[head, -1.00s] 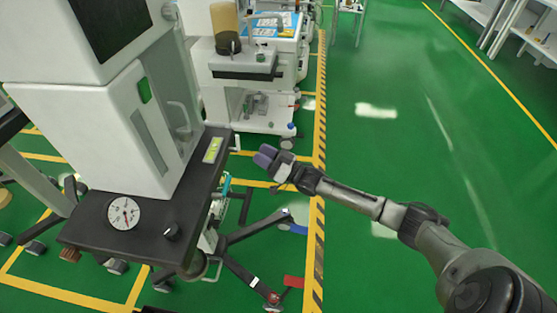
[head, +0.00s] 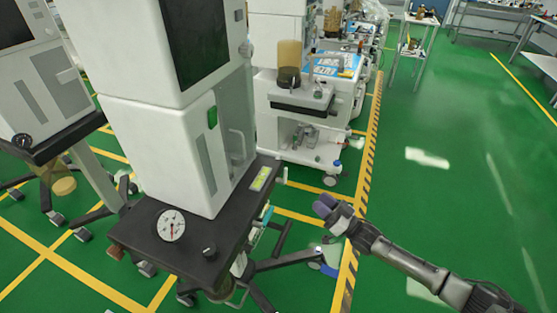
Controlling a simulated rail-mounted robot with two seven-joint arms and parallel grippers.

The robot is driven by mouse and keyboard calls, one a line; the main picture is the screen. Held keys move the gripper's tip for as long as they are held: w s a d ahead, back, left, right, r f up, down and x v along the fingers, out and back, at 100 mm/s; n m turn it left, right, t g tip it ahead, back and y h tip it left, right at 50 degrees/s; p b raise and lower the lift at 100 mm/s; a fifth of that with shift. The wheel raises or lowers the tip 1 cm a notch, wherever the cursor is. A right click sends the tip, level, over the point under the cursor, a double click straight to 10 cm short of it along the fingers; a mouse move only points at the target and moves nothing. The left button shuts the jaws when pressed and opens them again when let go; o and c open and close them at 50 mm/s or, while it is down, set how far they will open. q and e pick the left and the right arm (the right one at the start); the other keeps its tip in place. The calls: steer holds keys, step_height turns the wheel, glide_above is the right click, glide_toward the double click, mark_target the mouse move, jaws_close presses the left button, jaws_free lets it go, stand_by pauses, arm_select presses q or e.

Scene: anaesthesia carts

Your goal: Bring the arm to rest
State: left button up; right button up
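My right arm comes in from the lower right of the head view. Its gripper (head: 323,206) has purple fingertips that lie close together, with no visible gap and nothing between them. It hangs in the air over the floor, just right of the nearest anaesthesia cart (head: 160,150) and apart from its dark worktop (head: 205,262). My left gripper is not in view.
The nearest cart carries a round gauge (head: 172,225) and stands on dark wheeled legs. Another cart (head: 45,95) stands at the left, and a white one (head: 305,150) stands behind. Green floor (head: 470,170) is free on the right, past a striped yellow line (head: 367,150).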

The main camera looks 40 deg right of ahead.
step_height(320, 180, down, 9)
steer(key=s+n+g+h, duration=0.1)
steer(key=n+g+h, duration=0.2)
steer(key=g+h, duration=0.6)
steer(key=s+a+r+m+g+y+p, duration=0.1)
steer(key=s+a+r+g+p, duration=0.25)
steer(key=s+a, duration=0.5)
steer(key=s+a+r+m+g+p, duration=0.15)
steer(key=s+a+r+p, duration=0.35)
steer(key=s, duration=0.6)
steer(key=s+a+r+g+y+p, duration=0.1)
steer(key=s+a+g+p, duration=0.2)
steer(key=s+a, duration=0.55)
step_height(320, 180, up, 37)
steer(key=s+p, duration=0.1)
steer(key=p, duration=3.7)
steer(key=shift+s+d, duration=0.35)
steer(key=shift+d, duration=0.05)
